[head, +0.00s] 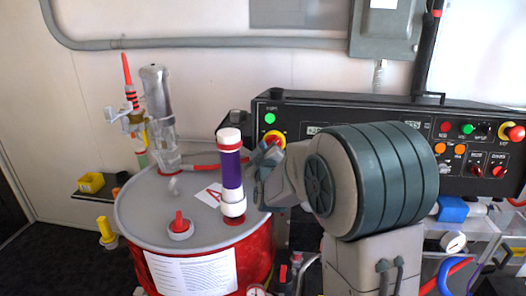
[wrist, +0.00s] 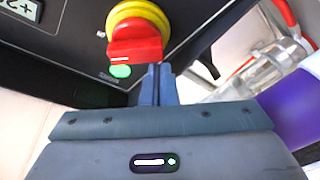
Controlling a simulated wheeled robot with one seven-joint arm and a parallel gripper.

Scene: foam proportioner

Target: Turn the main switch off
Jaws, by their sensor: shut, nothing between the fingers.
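The main switch (head: 273,137), a red knob on a yellow round plate, sits at the left end of the black control panel. In the wrist view the red knob (wrist: 135,42) shows close up at the top, its yellow ring (wrist: 140,12) partly cut by the frame edge. My gripper (wrist: 158,70) is shut and empty, its fingertips just beside the knob's lower right edge; I cannot tell whether they touch. In the head view my gripper (head: 266,154) is at the panel's left end, just below and left of the switch, partly covering it.
A lit green lamp (head: 270,118) is above the switch. A red drum (head: 140,222) with a purple-and-white cylinder (head: 231,175) stands close left of my gripper. The black panel (head: 340,108) carries more buttons, including another red-and-yellow knob (head: 515,132) at far right.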

